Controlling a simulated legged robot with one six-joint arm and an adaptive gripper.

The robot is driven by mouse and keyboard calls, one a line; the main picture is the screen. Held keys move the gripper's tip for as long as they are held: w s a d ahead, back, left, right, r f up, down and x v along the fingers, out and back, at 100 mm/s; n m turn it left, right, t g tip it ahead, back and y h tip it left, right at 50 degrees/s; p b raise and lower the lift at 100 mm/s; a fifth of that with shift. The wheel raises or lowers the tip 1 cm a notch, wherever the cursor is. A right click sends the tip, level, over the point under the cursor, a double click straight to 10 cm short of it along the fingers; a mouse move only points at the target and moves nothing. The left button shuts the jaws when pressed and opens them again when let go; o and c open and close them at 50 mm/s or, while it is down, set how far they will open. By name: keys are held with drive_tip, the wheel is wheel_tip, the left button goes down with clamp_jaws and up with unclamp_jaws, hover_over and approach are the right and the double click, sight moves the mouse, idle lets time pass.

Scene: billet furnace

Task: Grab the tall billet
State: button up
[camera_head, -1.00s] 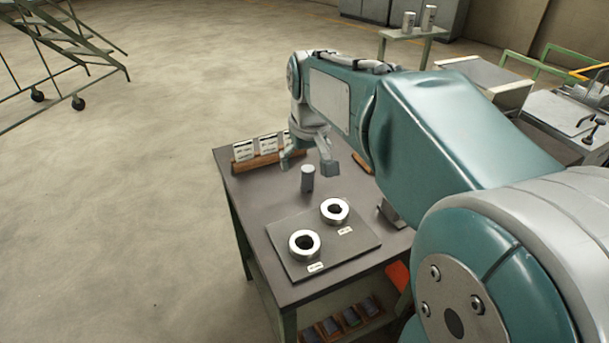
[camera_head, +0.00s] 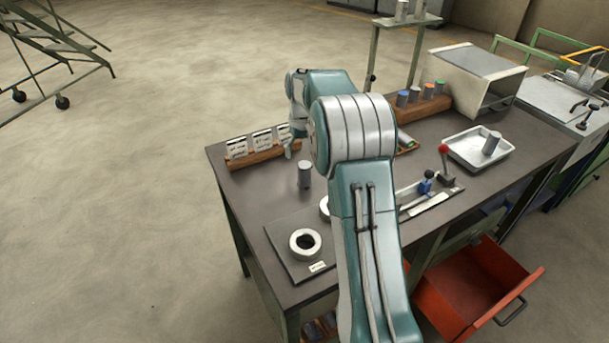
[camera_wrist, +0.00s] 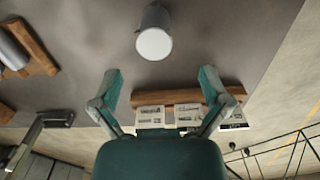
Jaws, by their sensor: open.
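A grey metal billet (camera_head: 305,175) stands upright on the dark workbench, behind the plate with the rings. In the wrist view the billet (camera_wrist: 154,42) shows its pale round end, beyond the fingertips and roughly midway between them. My gripper (camera_wrist: 160,75) is open and empty, with its two teal fingers spread apart and not touching the billet. In the head view my gripper is mostly hidden behind my arm; one finger shows behind the billet, near the label cards. Whether this billet is the tall one cannot be told for sure.
A wooden holder (camera_head: 264,154) with white cards stands at the bench's back left. A plate (camera_head: 284,259) bears metal rings (camera_head: 305,243). On the right are a coloured-top billet rack (camera_head: 432,107), a white tray (camera_head: 466,149) with a billet (camera_head: 491,143), and an open red drawer (camera_head: 480,290).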

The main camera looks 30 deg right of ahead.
sight(304, 164)
wheel_tip(304, 164, down, 2)
drive_tip(key=shift+f, duration=0.2)
drive_tip(key=f, duration=0.5)
drive_tip(key=shift+s+d+f, duration=0.15)
drive_tip(key=shift+d+f, duration=0.15)
drive_tip(key=shift+d, duration=0.05)
clamp_jaws()
